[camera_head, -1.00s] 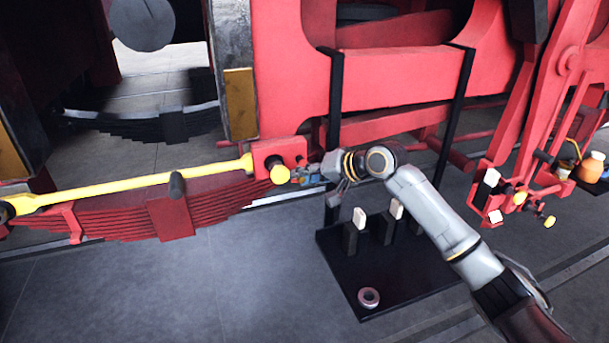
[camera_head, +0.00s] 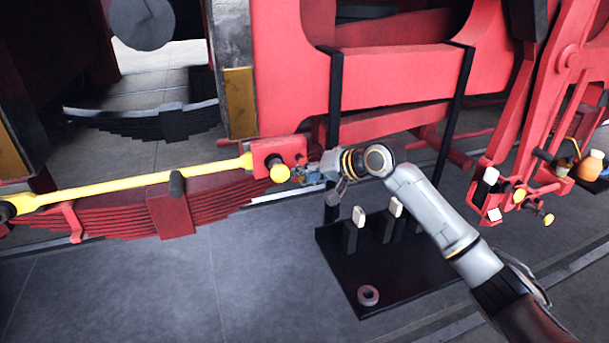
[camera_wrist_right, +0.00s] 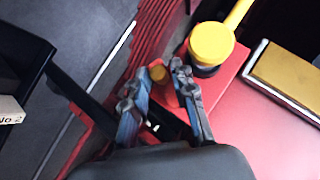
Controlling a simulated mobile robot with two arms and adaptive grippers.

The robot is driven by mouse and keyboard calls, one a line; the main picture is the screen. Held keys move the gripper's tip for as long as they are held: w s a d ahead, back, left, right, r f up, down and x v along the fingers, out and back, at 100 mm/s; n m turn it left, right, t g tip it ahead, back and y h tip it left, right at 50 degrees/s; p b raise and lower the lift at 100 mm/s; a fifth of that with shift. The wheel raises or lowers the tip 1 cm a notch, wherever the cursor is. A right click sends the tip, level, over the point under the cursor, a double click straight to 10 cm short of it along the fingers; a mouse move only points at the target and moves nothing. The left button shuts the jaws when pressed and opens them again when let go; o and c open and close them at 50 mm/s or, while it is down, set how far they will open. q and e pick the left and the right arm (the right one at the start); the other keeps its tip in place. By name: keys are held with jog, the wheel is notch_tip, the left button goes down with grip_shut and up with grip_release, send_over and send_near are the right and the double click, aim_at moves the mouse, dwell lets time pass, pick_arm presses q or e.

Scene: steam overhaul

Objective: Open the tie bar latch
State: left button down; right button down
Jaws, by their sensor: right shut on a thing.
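The long yellow tie bar (camera_head: 130,183) runs from the left to a red end block (camera_head: 268,153), which also shows in the right wrist view (camera_wrist_right: 225,75). A round yellow knob (camera_head: 280,173) sticks out of the block; it also shows in the wrist view (camera_wrist_right: 211,43). My right gripper (camera_head: 303,174) is beside the block's right side. In the wrist view its fingers (camera_wrist_right: 168,72) are closed around a small red latch handle with an orange tip (camera_wrist_right: 158,74). The fingers hide part of the handle. My left gripper is not in view.
A red leaf spring (camera_head: 165,210) lies below the bar. A black stand (camera_head: 370,268) with white-labelled posts and a ring (camera_head: 368,296) is below my right arm. Red linkage (camera_head: 505,185) with yellow knobs stands at the right. The floor at lower left is clear.

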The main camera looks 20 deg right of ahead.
jog(key=shift+w+d+r, duration=0.1)
jog(key=shift+d, duration=0.15)
jog(key=c, duration=1.4)
grip_release()
jog(key=shift+o, duration=0.5)
jog(key=shift+d, duration=0.1)
jog(key=v, duration=1.1)
jog(key=shift+s+r, duration=0.2)
jog(key=shift+s, duration=0.1)
